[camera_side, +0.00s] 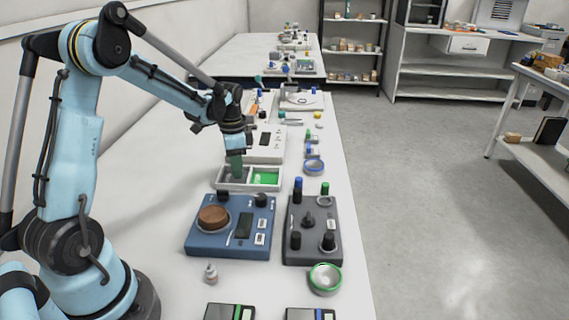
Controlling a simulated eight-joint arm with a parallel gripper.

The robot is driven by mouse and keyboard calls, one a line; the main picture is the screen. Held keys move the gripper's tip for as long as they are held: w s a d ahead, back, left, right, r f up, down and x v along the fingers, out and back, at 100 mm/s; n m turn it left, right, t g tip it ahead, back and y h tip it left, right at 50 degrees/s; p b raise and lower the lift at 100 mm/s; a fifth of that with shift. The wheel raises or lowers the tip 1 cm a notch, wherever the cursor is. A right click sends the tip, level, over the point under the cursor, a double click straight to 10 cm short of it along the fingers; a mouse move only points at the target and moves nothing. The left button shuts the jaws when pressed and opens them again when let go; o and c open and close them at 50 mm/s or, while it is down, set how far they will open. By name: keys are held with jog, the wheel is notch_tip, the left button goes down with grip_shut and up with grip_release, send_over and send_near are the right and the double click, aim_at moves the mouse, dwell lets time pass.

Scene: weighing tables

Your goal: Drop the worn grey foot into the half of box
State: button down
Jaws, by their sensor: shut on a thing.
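A white two-part box (248,188) stands on the long white table, behind the blue device. Its left half has a grey floor and its right half a bright green floor. My gripper (236,173) points down over the left, grey half, with its fingertips at about rim height or a little lower. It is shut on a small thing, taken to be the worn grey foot. The foot is too small and too hidden by the fingers to make out. I cannot tell whether it touches the box floor.
A blue device (215,245) with a brown round pad and a dark grey device (300,255) with knobs stand in front of the box. A green-rimmed dish (325,278) and a small white bottle (211,273) are nearer. A white instrument (268,152) stands close behind the box.

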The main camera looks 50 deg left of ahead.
jog(key=shift+f, duration=0.25)
jog(key=c, duration=0.9)
grip_release()
jog(key=shift+r, duration=0.15)
notch_tip(320, 180, up, 12)
jog(key=shift+f, duration=0.1)
